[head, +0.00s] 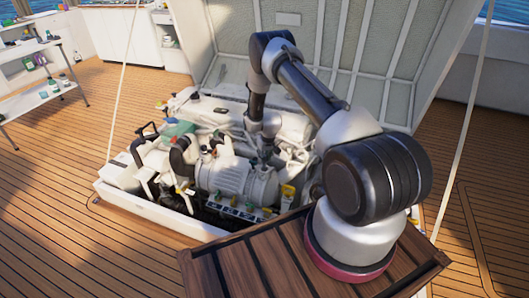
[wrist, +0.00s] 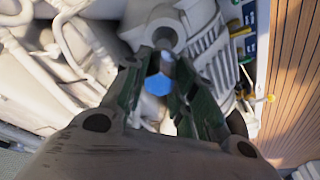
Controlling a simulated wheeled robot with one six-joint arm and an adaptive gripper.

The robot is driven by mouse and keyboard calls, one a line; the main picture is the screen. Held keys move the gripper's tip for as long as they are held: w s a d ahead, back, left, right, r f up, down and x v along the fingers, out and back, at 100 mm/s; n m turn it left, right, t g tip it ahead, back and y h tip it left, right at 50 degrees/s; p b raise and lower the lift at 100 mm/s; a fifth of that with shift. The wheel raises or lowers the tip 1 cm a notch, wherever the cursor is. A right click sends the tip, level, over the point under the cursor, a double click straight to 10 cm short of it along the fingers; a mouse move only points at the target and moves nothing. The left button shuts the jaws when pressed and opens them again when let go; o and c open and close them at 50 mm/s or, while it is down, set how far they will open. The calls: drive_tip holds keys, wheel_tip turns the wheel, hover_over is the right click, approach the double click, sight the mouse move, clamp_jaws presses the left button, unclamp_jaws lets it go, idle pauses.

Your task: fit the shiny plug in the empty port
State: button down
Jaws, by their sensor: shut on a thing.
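My gripper (wrist: 158,85) reaches into the engine bay, with its dark green fingers closed around a small shiny piece (wrist: 157,86). Its near end looks bright blue, and I take it to be the shiny plug. The fingers hide most of its sides. Just beyond the fingertips is a grey round engine part (wrist: 165,36) with a darker round centre. I cannot tell whether this is the empty port, or whether the plug touches it. In the head view my gripper (head: 262,148) points down among the engine parts, and the plug cannot be made out.
The pale engine (head: 235,180) fills the hatch, with pipes and hoses close around my gripper. The raised hatch lid (head: 340,45) stands behind my arm. Wooden deck (head: 60,220) lies open at the left. A white side table (head: 40,95) stands at the far left.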

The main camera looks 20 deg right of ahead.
sight(266, 160)
drive_tip(key=shift+f, duration=1.95)
drive_tip(key=shift+w, duration=0.1)
drive_tip(key=shift+s+f, duration=0.35)
drive_tip(key=shift+s, duration=0.15)
drive_tip(key=c, duration=1.1)
unclamp_jaws()
drive_tip(key=shift+f, duration=0.1)
drive_tip(key=shift+c, duration=0.2)
drive_tip(key=shift+o, duration=0.3)
drive_tip(key=shift+w, duration=0.15)
drive_tip(key=shift+r, duration=0.2)
drive_tip(key=shift+r, duration=0.25)
drive_tip(key=v, duration=1.1)
